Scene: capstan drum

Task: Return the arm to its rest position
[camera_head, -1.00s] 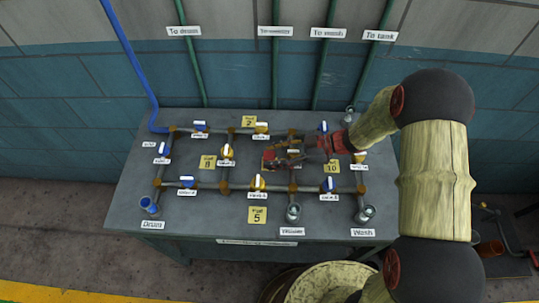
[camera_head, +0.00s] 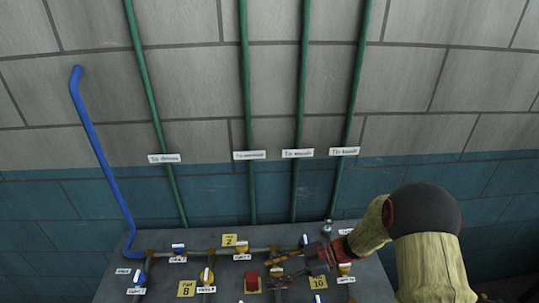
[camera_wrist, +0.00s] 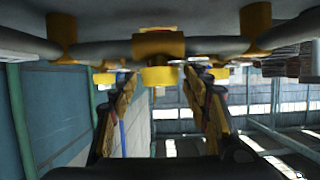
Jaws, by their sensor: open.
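My arm reaches in from the right in the head view, bent at a dark elbow. My gripper (camera_head: 281,271) is low over the bench, near the middle of the pipework. In the wrist view my gripper (camera_wrist: 165,85) is open, with its two fingers apart and nothing held between them. A yellow valve fitting (camera_wrist: 160,76) shows beyond the gap between the fingers; I cannot tell whether they touch it.
A blue pipe (camera_head: 100,160) and several green pipes (camera_head: 247,90) run up the wall behind. The bench's front is out of frame.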

